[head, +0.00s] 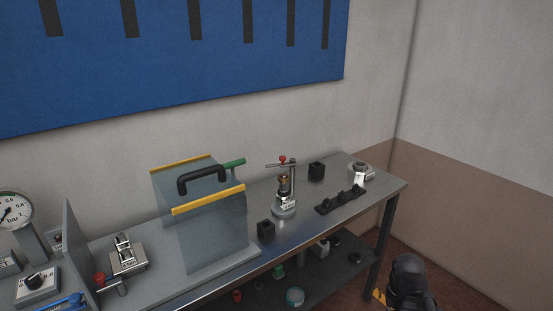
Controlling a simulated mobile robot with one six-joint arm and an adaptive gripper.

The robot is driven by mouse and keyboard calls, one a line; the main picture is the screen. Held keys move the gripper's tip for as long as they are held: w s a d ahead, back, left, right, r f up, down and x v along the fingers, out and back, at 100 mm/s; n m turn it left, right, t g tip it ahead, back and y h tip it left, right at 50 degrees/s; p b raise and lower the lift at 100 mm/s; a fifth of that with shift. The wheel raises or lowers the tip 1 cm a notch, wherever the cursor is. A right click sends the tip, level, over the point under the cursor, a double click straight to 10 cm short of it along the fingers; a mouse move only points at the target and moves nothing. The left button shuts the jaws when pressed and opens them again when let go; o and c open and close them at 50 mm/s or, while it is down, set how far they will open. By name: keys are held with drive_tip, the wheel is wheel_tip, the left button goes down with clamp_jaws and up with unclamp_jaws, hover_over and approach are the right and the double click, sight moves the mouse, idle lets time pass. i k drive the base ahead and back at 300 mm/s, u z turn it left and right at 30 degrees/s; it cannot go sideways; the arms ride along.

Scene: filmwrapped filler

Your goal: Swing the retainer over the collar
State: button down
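A slim upright post rises beside this part. A thin crossbar with a red knob, apparently the retainer (274,166), is at the post's top and extends left. From this angle the crossbar appears above the brass part; I cannot tell whether they touch or line up. My gripper is not in view.
Clear screens with yellow top edges (208,200) and a black handle stand left of the stand. Black blocks (266,230) (316,171) and a black holder strip (340,200) are nearby. The bench (300,235) has a lower shelf with small items. A dark rounded body (408,282) is at lower right.

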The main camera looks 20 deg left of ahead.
sight(282, 158)
drive_tip(key=z, duration=0.05)
drive_tip(key=i, duration=0.95)
drive_tip(key=u, duration=0.05)
